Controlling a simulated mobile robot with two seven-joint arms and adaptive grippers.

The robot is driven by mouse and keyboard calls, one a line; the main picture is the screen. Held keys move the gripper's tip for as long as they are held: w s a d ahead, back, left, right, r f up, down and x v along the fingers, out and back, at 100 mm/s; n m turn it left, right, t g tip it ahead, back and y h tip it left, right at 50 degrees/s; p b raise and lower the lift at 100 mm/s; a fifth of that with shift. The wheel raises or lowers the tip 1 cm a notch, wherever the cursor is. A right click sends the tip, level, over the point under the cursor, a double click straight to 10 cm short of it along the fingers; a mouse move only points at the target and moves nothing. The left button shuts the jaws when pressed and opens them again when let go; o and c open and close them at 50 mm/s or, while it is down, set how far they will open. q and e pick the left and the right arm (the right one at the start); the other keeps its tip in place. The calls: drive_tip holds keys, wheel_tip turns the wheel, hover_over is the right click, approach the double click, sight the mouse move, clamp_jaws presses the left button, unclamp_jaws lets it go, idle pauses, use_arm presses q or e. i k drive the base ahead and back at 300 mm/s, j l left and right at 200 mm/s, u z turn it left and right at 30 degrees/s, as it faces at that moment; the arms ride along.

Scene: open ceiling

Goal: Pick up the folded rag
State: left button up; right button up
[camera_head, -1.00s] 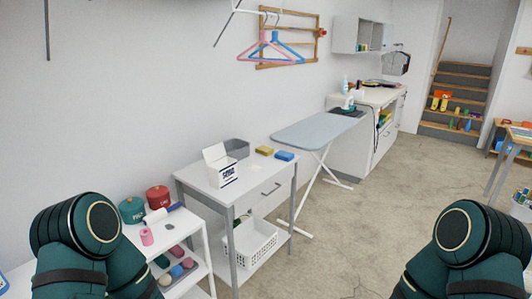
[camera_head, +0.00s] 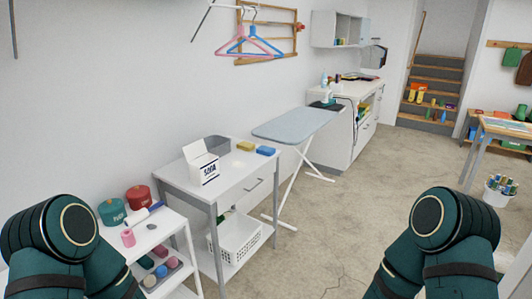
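I cannot pick out a folded rag with certainty in this view. A yellow block (camera_head: 246,146) and a blue block (camera_head: 266,151), like sponges, lie at the back of the white drawer table (camera_head: 230,178). An open white box (camera_head: 201,166) stands at that table's left side, in front of a grey bin (camera_head: 217,145). Small dark flat items (camera_head: 360,76) lie on the far counter, too small to tell apart. Only my teal arm links show at the lower left and lower right; both grippers are out of view.
A low white shelf (camera_head: 150,236) with red and green tins stands at the left. An ironing board (camera_head: 296,124) stands between the drawer table and the white counter (camera_head: 350,90). A workbench (camera_head: 505,130) and a bucket (camera_head: 497,192) are at the right. The floor (camera_head: 360,200) between is clear.

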sight(268, 151)
drive_tip(key=i+z, duration=0.1)
drive_tip(key=z, duration=0.35)
drive_tip(key=i+l+z, duration=0.1)
drive_tip(key=z, duration=0.35)
drive_tip(key=i, duration=3)
drive_tip(key=i+u, duration=0.3)
drive_tip(key=i, duration=0.25)
drive_tip(key=i+l+u, duration=0.3)
drive_tip(key=i, duration=0.2)
drive_tip(key=u, duration=1.6)
